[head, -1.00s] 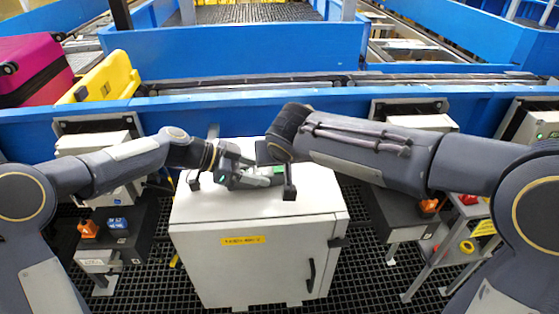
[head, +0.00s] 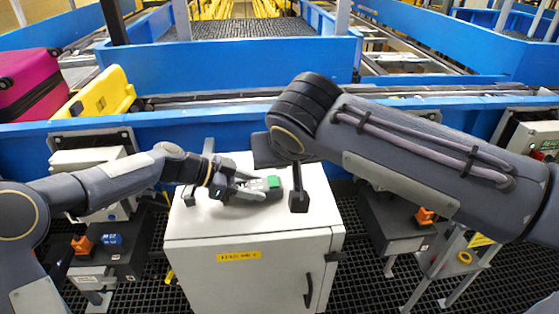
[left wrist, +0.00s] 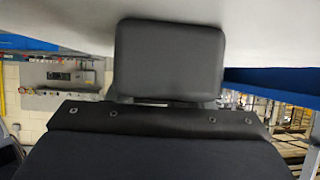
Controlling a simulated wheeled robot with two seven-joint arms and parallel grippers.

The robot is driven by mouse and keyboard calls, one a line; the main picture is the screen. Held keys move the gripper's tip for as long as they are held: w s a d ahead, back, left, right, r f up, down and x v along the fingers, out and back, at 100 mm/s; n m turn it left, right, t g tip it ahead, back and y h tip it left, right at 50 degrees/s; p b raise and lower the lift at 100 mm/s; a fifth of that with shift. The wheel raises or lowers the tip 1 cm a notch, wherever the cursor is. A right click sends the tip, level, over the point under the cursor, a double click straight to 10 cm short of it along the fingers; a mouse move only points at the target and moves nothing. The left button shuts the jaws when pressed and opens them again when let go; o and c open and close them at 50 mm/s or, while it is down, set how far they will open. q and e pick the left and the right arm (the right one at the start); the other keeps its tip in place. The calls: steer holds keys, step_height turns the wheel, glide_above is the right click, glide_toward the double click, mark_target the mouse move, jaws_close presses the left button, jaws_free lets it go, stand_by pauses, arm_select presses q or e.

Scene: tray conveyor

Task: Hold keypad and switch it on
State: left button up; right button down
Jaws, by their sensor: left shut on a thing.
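The keypad (head: 258,186) is a small grey device with a green end (head: 274,183). It shows in the head view over the top of the white cabinet (head: 225,217). My left gripper (head: 246,189) is shut on its left part, with the green end pointing right. My right gripper (head: 298,196) hangs just right of the keypad, apart from it in the picture. Only one dark finger of it shows, and my wrist hides the rest. In the left wrist view I cannot make out the keypad; dark parts fill the middle.
The cabinet has a yellow label (head: 239,256) and a black handle (head: 309,290). A blue conveyor frame (head: 230,124) runs behind it. Grey boxes with orange switches (head: 82,245) stand at both sides. A yellow case (head: 103,94) and a pink suitcase (head: 40,75) lie at the left.

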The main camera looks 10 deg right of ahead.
stand_by(0.3)
arm_select(q)
steer(key=o, duration=1.2)
